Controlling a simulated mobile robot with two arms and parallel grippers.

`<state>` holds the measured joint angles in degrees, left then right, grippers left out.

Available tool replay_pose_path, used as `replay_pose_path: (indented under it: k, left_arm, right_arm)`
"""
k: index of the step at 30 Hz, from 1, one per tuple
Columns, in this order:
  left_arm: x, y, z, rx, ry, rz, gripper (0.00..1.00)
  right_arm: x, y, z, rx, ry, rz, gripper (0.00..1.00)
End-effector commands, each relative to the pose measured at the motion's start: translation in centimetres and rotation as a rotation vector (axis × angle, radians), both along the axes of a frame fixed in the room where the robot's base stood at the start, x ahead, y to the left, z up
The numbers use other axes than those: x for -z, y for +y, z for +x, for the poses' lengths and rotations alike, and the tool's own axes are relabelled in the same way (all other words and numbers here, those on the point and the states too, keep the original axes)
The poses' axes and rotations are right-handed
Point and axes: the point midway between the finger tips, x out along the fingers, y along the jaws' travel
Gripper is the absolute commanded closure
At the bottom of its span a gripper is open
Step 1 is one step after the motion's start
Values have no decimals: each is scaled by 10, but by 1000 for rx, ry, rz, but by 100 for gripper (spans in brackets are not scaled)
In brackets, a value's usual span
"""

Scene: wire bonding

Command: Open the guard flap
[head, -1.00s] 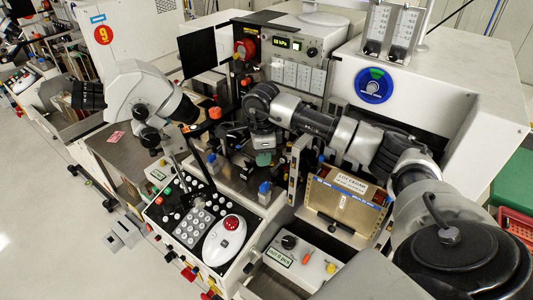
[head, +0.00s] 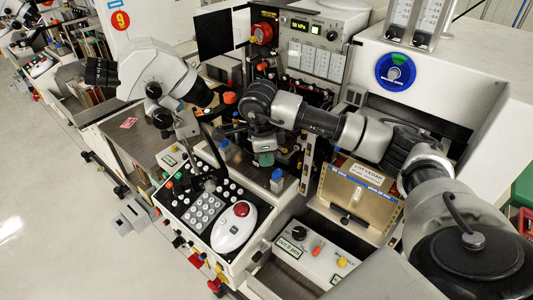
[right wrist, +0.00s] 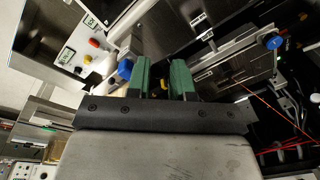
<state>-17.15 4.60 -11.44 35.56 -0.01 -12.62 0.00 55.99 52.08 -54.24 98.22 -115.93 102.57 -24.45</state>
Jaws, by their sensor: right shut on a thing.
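My right arm reaches in from the right in the head view and bends down over the bonder's work area. The right gripper (head: 263,158) shows there only in part, below the dark wrist joint. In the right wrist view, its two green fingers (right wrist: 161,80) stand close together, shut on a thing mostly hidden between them. By its place this is the guard flap, but its outline and how far it stands open cannot be made out. A blue knob (right wrist: 125,69) is just left of the fingers. My left gripper is not in view.
A microscope (head: 152,75) stands left of the arm. A control panel with a white mouse-like unit and red button (head: 234,226) lies in front. A brass-coloured box with a label (head: 352,196) sits under the forearm. Blue-capped knobs (head: 277,181) stand near the gripper.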

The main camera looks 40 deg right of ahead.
Motion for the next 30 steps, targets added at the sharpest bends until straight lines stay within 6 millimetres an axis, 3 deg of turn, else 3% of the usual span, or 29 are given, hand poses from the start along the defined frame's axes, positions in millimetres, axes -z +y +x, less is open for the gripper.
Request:
replay_pose_path:
  k: [5,6,10,20,23,30]
  left_arm:
    - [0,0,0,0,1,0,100]
    - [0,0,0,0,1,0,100]
    - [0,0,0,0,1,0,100]
    - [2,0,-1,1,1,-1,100]
    - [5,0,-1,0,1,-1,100]
    - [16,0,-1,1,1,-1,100]
  right_arm:
    - [4,3,-2,-7,10,6,100]
    - [4,3,-2,-7,10,6,75]
    - [3,2,-1,-5,7,5,58]
    - [-3,1,0,-2,2,2,58]
    - [-15,3,0,-2,-1,3,58]
    - [-63,10,-1,-4,-3,4,58]
